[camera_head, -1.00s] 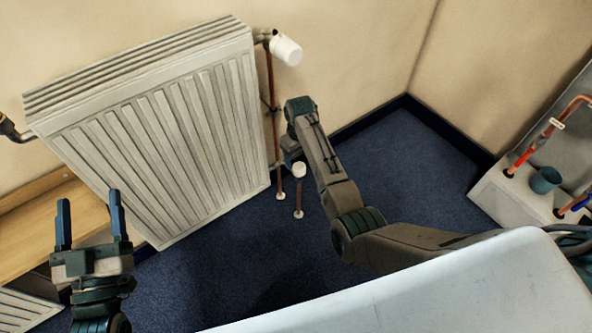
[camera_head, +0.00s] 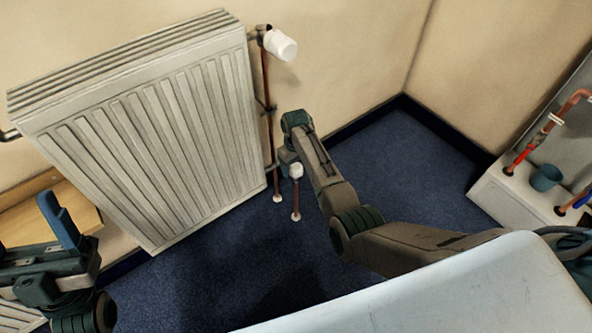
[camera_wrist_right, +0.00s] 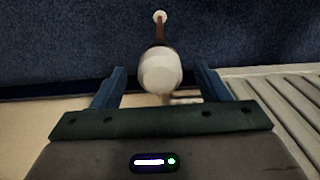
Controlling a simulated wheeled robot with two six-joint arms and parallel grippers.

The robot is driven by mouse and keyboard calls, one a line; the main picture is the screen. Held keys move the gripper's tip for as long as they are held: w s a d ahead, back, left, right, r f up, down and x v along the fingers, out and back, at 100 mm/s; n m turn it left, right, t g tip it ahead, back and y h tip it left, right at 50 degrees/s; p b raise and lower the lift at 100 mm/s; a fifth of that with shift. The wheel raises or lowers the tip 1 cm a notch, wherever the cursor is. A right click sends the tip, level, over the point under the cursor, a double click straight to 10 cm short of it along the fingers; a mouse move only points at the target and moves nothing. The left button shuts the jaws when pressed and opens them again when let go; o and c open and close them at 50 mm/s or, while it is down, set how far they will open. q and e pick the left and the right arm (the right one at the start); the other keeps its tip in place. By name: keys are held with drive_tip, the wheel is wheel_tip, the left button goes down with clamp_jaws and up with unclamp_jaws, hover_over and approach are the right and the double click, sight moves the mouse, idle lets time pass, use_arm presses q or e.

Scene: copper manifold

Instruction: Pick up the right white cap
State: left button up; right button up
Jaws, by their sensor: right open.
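The right white cap (camera_head: 296,171) sits on top of a thin upright copper pipe that rises from the floor, just right of the radiator. My right gripper (camera_head: 288,157) is beside it, mostly hidden behind its own arm. In the right wrist view the cap (camera_wrist_right: 160,72) appears between the two blue fingers of that gripper (camera_wrist_right: 161,70), which are open with a gap on each side. No contact shows, and I cannot tell the depth. My left gripper (camera_head: 60,222) is at the lower left edge, partly cut off, with one finger clearly visible.
A white radiator (camera_head: 150,140) stands close left of the cap. A larger white valve head (camera_head: 280,45) is at its top right corner, above a copper pipe (camera_head: 267,100). Blue carpet (camera_head: 390,150) is clear.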

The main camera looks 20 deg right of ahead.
drive_tip(key=shift+f, duration=0.1)
drive_tip(key=shift+c, duration=0.5)
drive_tip(key=c, duration=1)
drive_tip(key=shift+o, duration=0.2)
